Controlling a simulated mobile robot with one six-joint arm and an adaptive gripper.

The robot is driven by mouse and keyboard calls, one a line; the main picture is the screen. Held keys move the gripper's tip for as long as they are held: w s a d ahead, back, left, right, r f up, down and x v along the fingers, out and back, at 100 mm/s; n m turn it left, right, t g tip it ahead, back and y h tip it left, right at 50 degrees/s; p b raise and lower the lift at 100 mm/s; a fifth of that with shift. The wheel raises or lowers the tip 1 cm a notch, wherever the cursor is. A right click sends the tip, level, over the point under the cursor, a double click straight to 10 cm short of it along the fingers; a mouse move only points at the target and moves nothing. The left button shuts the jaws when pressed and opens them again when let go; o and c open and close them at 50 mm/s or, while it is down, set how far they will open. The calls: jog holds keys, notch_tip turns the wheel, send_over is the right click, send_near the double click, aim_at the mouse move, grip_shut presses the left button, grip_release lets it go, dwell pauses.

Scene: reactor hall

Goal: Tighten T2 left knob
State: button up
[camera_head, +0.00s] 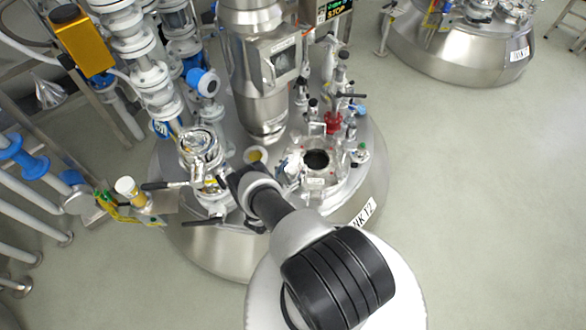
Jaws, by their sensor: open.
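The T2 tank is the steel vessel in the middle, with a label ending in "T2" (363,213) on its front right side. On its lid is an open round port (316,160) in a square flange, with clamp fittings around it. A glass-topped fitting (201,150) stands to the left, with black bar handles (168,185) near it. My gripper (236,184) is over the front left of the lid, just right of this fitting. Its fingers are small, dark and partly hidden by my arm. I cannot tell which part is the left knob, nor whether my gripper touches anything.
A thick steel column (258,85) rises behind my gripper. White pipes (140,60) crowd the left. Several valves, one red (333,122), stand on the lid's right. The floor (480,200) at right is clear.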

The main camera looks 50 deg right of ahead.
jog(key=shift+a, duration=0.1)
jog(key=v, duration=1.2)
